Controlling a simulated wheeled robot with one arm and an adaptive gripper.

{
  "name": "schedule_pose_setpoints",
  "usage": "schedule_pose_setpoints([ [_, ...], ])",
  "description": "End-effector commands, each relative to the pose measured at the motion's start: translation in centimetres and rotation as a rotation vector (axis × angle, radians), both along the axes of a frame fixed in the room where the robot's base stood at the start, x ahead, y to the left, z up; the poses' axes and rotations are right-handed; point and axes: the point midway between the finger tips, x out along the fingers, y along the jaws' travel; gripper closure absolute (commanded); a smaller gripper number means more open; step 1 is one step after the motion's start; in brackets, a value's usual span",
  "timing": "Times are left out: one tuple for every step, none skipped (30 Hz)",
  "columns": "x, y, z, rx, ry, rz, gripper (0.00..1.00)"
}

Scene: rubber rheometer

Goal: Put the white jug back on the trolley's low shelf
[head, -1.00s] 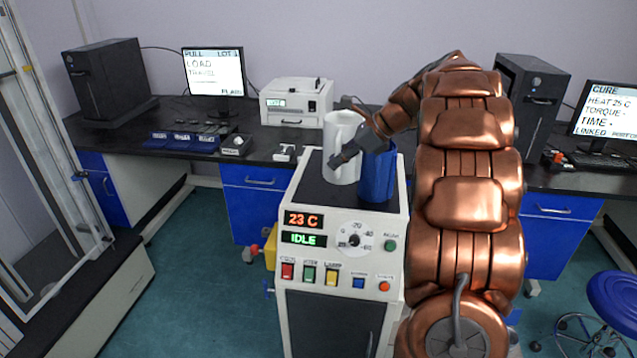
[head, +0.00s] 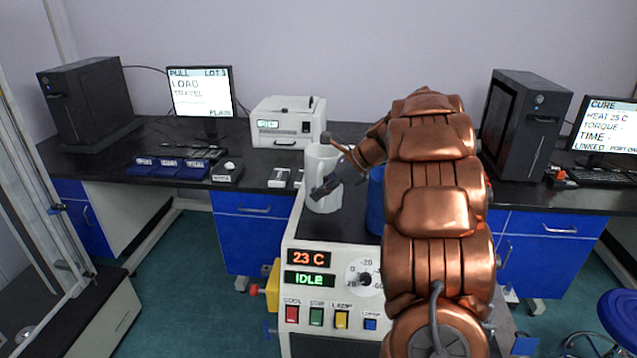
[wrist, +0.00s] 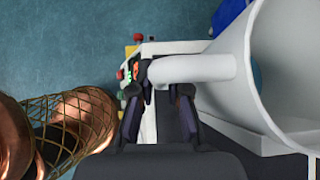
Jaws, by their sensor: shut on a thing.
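The white jug (head: 318,162) is upright over the back left of the white control unit's dark top (head: 345,222) in the head view. My gripper (head: 324,190) reaches in from the right and is at the jug's near side. In the wrist view, my gripper (wrist: 166,94) is shut on the jug's handle (wrist: 195,68), and the jug's wide body (wrist: 258,65) fills the right side. I cannot tell whether the jug's base touches the top. I cannot make out the trolley or its low shelf in either view.
A blue container (head: 376,205) stands right of the jug, partly hidden by my arm. A white instrument (head: 289,125) sits on the bench behind. A yellow object (head: 272,285) is at the unit's left side. The floor (head: 190,270) to the left is clear.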

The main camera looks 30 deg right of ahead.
Motion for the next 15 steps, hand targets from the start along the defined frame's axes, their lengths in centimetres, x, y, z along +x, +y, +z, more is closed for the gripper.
schedule_pose_setpoints([
  [0.0,0.0,-0.2,0.001,-0.004,-0.002,1.00],
  [0.0,0.0,-0.4,0.002,-0.004,-0.001,1.00],
  [0.1,0.1,-0.6,0.002,-0.004,-0.001,1.00],
  [0.1,0.1,-0.7,0.002,-0.005,0.001,1.00],
  [0.1,0.1,-0.8,0.002,-0.005,0.002,1.00],
  [0.1,0.1,-1.0,0.002,-0.005,0.002,1.00],
  [0.1,0.1,-1.2,0.003,-0.004,0.002,1.00],
  [0.1,0.2,-1.4,0.003,-0.004,0.002,1.00],
  [0.1,0.2,-1.8,0.004,-0.003,0.002,1.00],
  [0.1,0.2,-2.1,0.003,-0.004,0.002,1.00],
  [0.1,0.2,-2.4,0.004,-0.003,0.002,1.00],
  [0.1,0.2,-2.9,0.003,-0.004,0.002,1.00],
  [0.1,0.2,-3.3,0.001,-0.004,0.002,1.00],
  [0.2,0.2,-3.6,0.002,-0.004,0.003,1.00],
  [0.2,0.2,-4.1,0.001,-0.005,0.003,1.00],
])
